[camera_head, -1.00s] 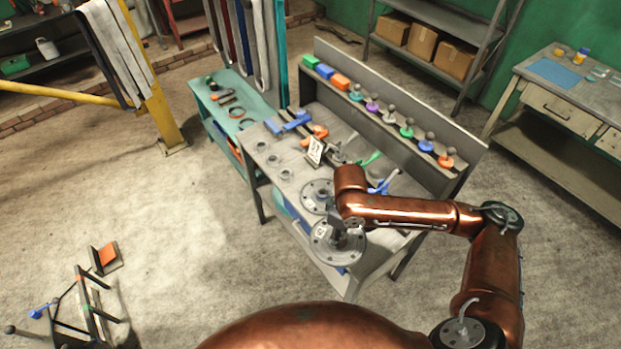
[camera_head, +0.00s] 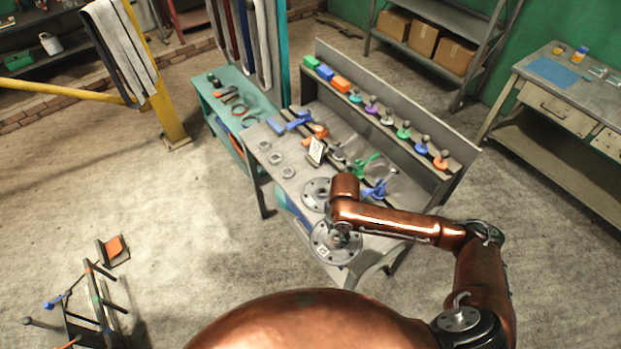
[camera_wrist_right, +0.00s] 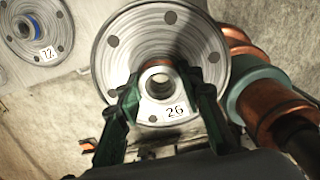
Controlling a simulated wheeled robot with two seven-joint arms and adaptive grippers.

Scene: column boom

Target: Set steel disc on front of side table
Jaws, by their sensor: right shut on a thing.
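A steel disc (camera_head: 350,252), broad and flat with small bolt holes, is at the near end of the grey bench (camera_head: 262,160). My right gripper (camera_head: 340,234) is over its middle. In the right wrist view the disc (camera_wrist_right: 115,75) carries a label "26", and my right gripper (camera_wrist_right: 160,95) is shut on its raised hub ring. I cannot tell whether its underside touches the bench. A second steel disc (camera_head: 312,190) lies just beyond it, partly behind my wrist. A low teal table (camera_head: 205,100) stands left of the bench. I cannot tell which is the side table. My left gripper is out of view.
The bench also holds small steel rings (camera_head: 276,159), an upright label card (camera_head: 317,150), coloured tools and a raised back shelf with several knobbed pieces. A drawer table (camera_head: 560,108) stands right. A pegged rack (camera_head: 95,310) is on the floor at left. Open floor lies between.

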